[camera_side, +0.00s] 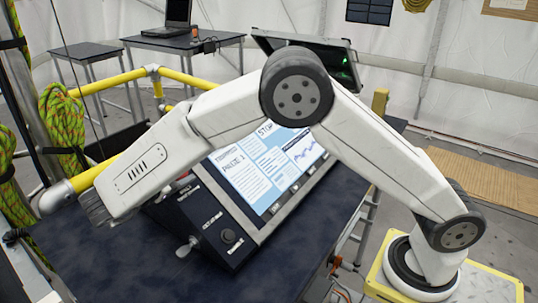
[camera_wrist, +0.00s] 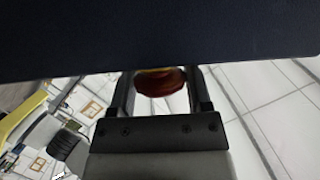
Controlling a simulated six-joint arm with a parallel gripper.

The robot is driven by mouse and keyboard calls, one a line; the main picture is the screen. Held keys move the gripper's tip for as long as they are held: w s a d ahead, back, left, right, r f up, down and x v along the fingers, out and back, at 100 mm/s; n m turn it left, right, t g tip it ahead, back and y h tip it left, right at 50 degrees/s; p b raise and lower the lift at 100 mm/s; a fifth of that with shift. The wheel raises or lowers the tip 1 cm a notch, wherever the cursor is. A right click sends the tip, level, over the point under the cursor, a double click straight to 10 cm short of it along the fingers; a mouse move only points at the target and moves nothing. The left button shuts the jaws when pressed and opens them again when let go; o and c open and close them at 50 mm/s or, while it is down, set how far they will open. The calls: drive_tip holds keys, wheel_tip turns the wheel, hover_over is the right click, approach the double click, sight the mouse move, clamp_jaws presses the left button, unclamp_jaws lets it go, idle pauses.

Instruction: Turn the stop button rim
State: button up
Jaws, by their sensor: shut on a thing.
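The stop button (camera_wrist: 160,86) shows in the wrist view as a dark red, rounded cap with a yellowish edge, partly hidden by the dark panel edge above it. My gripper (camera_wrist: 161,80) has one finger on each side of it and is shut on its rim. The fingertips are hidden behind the dark panel edge, so the exact contact does not show. In the side view, my arm's end hangs over the left part of the control console (camera_side: 208,228), and the button and fingers are hidden there.
The console's lit screen (camera_side: 245,178) sits under my arm. A knob (camera_side: 228,236) and a small lever (camera_side: 187,247) are on its front panel. A yellow rail (camera_side: 110,84) and a green rope (camera_side: 62,125) stand close to my arm's end. The dark tabletop (camera_side: 110,255) is clear in front.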

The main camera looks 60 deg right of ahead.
drive_tip(key=shift+m+g+y, duration=0.3)
drive_tip(key=shift+m+g, duration=0.3)
drive_tip(key=shift+g, duration=0.2)
drive_tip(key=o, duration=1.3)
drive_tip(key=shift+v, duration=3.9)
